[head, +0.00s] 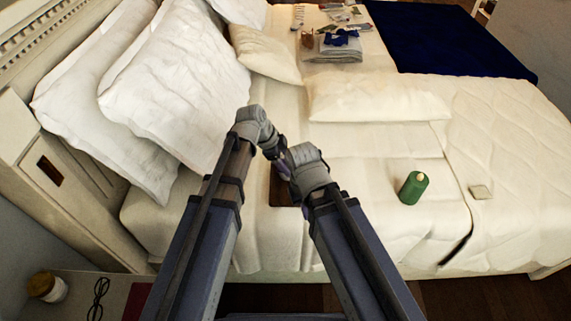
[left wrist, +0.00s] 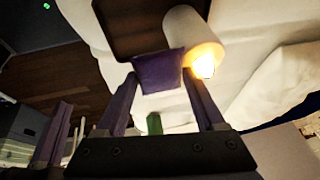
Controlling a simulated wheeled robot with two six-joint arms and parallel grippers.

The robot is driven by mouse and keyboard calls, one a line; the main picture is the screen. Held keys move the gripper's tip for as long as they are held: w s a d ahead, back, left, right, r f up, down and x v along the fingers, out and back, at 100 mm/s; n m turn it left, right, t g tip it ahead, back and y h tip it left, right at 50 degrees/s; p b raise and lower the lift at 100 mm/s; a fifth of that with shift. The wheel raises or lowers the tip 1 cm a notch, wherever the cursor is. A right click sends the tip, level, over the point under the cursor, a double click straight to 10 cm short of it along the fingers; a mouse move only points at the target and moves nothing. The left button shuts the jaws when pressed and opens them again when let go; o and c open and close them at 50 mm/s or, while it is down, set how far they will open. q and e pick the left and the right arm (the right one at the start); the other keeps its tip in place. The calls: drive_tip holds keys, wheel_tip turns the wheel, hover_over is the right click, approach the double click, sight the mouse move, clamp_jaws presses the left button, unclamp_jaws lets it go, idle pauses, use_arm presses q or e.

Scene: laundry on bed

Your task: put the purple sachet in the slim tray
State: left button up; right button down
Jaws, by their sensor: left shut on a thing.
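The purple sachet (left wrist: 160,70) is between the fingertips of my left gripper (left wrist: 160,78) in the left wrist view, and the gripper is shut on it. The slim tray (left wrist: 128,28) is dark brown and lies just beyond the sachet in that view. In the head view the tray (head: 283,192) shows partly on the bed, below and between my two wrists. My right gripper (head: 284,168) is close to the left one over the tray; its fingers are too small and covered to read. The sachet cannot be made out in the head view.
A white cylinder with a glowing end (left wrist: 190,38) is beside the tray in the left wrist view. Pillows (head: 175,85) fill the left; folded laundry (head: 332,48) lies far back.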

use_arm(q)
drive_tip(key=shift+f, duration=0.1)
drive_tip(key=shift+f+b, duration=0.35)
drive_tip(key=shift+b, duration=0.2)
drive_tip(key=shift+f, duration=0.1)
drive_tip(key=shift+s, duration=0.1)
drive_tip(key=o, duration=1)
drive_tip(key=shift+o, duration=0.2)
